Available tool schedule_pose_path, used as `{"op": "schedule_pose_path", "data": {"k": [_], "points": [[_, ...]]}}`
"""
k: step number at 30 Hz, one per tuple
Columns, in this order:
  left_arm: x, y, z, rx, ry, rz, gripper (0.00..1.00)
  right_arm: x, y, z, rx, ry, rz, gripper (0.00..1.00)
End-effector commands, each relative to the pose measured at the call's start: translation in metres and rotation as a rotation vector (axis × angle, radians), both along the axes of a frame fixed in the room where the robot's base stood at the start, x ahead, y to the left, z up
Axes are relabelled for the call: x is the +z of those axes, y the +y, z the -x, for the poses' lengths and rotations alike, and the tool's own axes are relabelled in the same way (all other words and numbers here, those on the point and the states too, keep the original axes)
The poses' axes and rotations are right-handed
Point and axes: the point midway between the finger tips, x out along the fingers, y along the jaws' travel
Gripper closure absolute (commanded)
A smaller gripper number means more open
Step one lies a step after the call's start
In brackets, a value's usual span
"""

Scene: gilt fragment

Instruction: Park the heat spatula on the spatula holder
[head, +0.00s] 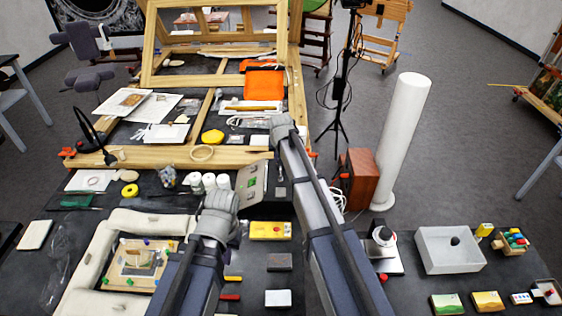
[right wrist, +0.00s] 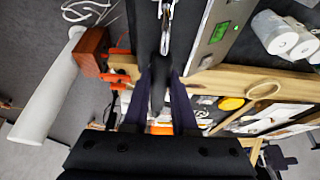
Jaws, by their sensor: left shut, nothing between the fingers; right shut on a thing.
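My right gripper (right wrist: 160,78) is shut on the dark handle of the heat spatula (right wrist: 158,98), seen in the right wrist view. The spatula's thin metal end (right wrist: 166,14) points away from the wrist, over the dark table. In the head view my right arm reaches up over the table and hides its own fingers and the spatula. My left gripper (head: 228,202) is shut and empty, low over the table beside a pale control panel with a green display (head: 252,184); the panel also shows in the right wrist view (right wrist: 215,38). I cannot make out the spatula holder for certain.
A wooden frame (head: 170,158) lies across the back. White jars (head: 209,182) and a yellow box (head: 270,230) stand near my left gripper. A padded tray (head: 75,268) holds a gilt piece. A white cylinder (head: 402,135) and red-brown box (head: 360,178) stand to the right.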

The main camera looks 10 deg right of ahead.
Motion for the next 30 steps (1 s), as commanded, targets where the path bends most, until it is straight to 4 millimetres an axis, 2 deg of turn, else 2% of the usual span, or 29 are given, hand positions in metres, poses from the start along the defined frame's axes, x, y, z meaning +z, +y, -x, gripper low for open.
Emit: {"op": "schedule_pose_path", "data": {"k": [14,30], "points": [[-0.004,0.0,0.0,0.0,0.0,0.0,1.0,-0.004,0.0,0.001,0.001,-0.001,0.001,1.0],[-0.04,0.0,0.0,-0.002,0.0,-0.001,1.0,-0.04,0.0,0.001,0.001,-0.001,0.0,1.0]]}}
